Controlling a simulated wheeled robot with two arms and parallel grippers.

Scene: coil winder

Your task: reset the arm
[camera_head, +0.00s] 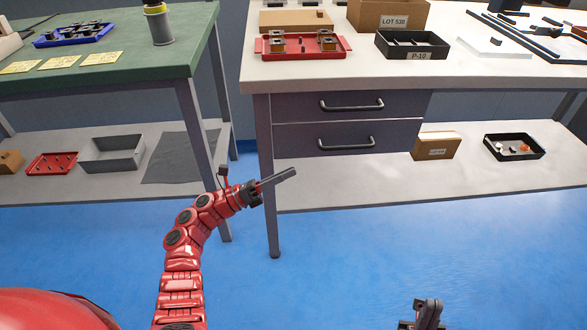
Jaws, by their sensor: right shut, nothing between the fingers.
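My red left arm reaches up from the bottom of the head view. Its gripper (278,179) points right, in the air in front of the white table's left leg. Its fingers overlap from this side, so I cannot tell whether they are open or shut. No object shows at its tips. My right gripper (430,312) is at the bottom edge, right of centre, over the blue floor. It is shut and empty. The rest of the right arm is out of view.
A white table (335,75) with two drawers (350,122) stands ahead, bearing a red tray (265,47) and a black P-10 bin (385,48). A green-topped table (150,70) stands left. Low shelves hold trays and a box (436,146). The blue floor (330,250) between is clear.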

